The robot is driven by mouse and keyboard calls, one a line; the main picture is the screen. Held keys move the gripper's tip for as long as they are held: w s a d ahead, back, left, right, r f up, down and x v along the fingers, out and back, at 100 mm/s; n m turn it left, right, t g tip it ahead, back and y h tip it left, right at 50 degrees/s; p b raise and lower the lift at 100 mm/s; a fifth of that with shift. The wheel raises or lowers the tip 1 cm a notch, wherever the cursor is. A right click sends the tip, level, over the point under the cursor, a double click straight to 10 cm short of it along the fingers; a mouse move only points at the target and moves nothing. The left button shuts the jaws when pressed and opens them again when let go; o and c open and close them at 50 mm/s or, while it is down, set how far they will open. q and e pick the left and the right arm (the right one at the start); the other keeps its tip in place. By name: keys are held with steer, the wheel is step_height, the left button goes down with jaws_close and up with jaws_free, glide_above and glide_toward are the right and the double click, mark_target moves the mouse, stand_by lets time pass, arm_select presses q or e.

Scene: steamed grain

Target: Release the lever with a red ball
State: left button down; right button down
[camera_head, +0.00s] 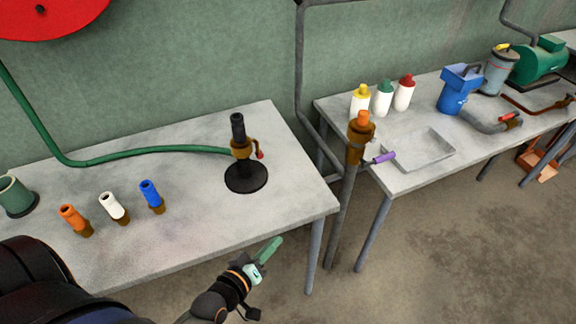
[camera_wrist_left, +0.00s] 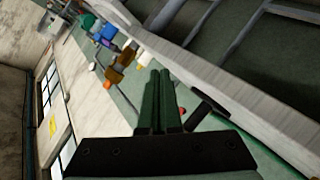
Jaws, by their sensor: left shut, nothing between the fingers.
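A black upright nozzle stand (camera_head: 246,177) with a brass collar (camera_head: 241,148) stands on the left table. A short brass lever ending in a red ball (camera_head: 260,155) hangs at the collar's right side. In the left wrist view a small red ball (camera_wrist_left: 182,111) shows just right of the fingers, close to a dark stand-like shape (camera_wrist_left: 208,105). My left gripper (camera_head: 273,246) is shut and empty, in front of the left table's front edge, apart from the lever. Its green fingers lie together in the wrist view (camera_wrist_left: 157,88). My right gripper is not in view.
A green hose (camera_head: 150,150) runs to the collar. A pipe post (camera_head: 345,200) with a brass valve (camera_head: 360,140) stands between the tables. Bottles and a tray (camera_head: 418,150) occupy the right table.

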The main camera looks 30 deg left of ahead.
mark_target(259, 154)
arm_select(q)
steer(key=w+a+r+n+t+y, duration=0.1)
steer(key=a+n+y, duration=0.1)
steer(key=a+n, duration=0.1)
steer(key=w+a+r+n+t+y+b, duration=0.1)
steer(key=a+r+n+y, duration=0.1)
steer(key=n, duration=0.4)
steer(key=w+a+r+n+t+y+b, duration=0.1)
steer(key=a+n+y, duration=0.1)
steer(key=a+n, duration=0.2)
steer(key=shift+w+a+r, duration=0.4)
steer(key=shift+a, duration=0.15)
steer(key=shift+a+r+n, duration=0.15)
steer(key=shift+a+n, duration=0.1)
steer(key=shift+n, duration=0.25)
steer(key=shift+w, duration=0.1)
steer(key=x, duration=0.4)
steer(key=b+x, duration=0.1)
steer(key=x, duration=0.4)
steer(key=b+x, duration=0.1)
steer(key=x, duration=0.3)
steer(key=shift+w+a+r, duration=0.1)
steer(key=shift+w+r, duration=0.15)
steer(key=shift+w, duration=0.1)
steer(key=shift+b, duration=0.4)
